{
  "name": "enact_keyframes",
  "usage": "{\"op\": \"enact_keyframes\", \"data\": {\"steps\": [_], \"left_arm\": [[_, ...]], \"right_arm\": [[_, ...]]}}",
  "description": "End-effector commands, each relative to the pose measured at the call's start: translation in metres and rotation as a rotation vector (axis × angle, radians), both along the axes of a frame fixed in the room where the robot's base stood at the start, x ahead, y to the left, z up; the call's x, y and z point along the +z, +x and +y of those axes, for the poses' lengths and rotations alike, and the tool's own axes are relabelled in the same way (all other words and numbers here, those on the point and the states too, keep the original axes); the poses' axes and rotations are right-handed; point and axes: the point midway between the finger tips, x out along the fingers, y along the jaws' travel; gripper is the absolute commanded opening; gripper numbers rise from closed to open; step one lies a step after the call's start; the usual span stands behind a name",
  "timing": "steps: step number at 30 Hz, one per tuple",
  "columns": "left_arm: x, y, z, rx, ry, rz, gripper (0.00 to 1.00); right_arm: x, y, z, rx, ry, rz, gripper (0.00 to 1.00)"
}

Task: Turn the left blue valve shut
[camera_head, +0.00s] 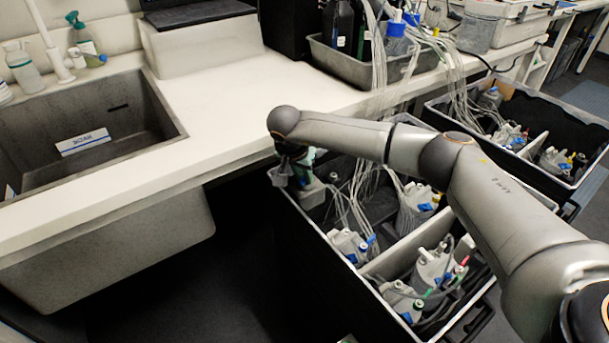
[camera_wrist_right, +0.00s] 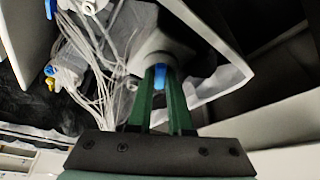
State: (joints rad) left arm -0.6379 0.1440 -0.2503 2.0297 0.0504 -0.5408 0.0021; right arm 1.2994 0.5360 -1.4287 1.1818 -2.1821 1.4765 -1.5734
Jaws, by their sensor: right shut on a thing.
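My right gripper (camera_head: 298,162) reaches down to the upper left corner of the near black crate (camera_head: 291,222). In the right wrist view its two green fingers (camera_wrist_right: 160,85) are shut on a blue valve (camera_wrist_right: 160,76), which shows as a small blue strip between them. The valve sits at a grey-white bottle cap (camera_wrist_right: 163,45) just beyond the fingertips. In the head view the gripper and arm hide this valve. Other blue valves (camera_head: 371,239) show on bottles further inside the crate. My left gripper is not in view.
White tubes (camera_head: 379,50) run from a grey tray (camera_head: 345,68) on the white bench (camera_head: 235,105) down into the crate. The bench edge is close to my right gripper. A second black crate (camera_head: 560,107) stands at the right. A sink (camera_head: 112,150) is at the left.

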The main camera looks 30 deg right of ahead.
Motion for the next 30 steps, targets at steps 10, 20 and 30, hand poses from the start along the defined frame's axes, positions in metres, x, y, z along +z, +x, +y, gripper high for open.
{"op": "enact_keyframes", "data": {"steps": [10, 20, 30], "left_arm": [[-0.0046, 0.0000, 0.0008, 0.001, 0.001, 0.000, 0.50], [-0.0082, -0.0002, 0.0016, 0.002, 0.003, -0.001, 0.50], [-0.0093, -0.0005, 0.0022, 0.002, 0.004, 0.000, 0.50]], "right_arm": [[0.0000, 0.0023, 0.0011, -0.308, -0.001, -0.002, 0.00], [0.0000, 0.0032, 0.0015, -0.492, 0.001, -0.002, 0.00], [0.0007, 0.0034, 0.0010, -0.553, 0.001, -0.002, 0.00]]}}
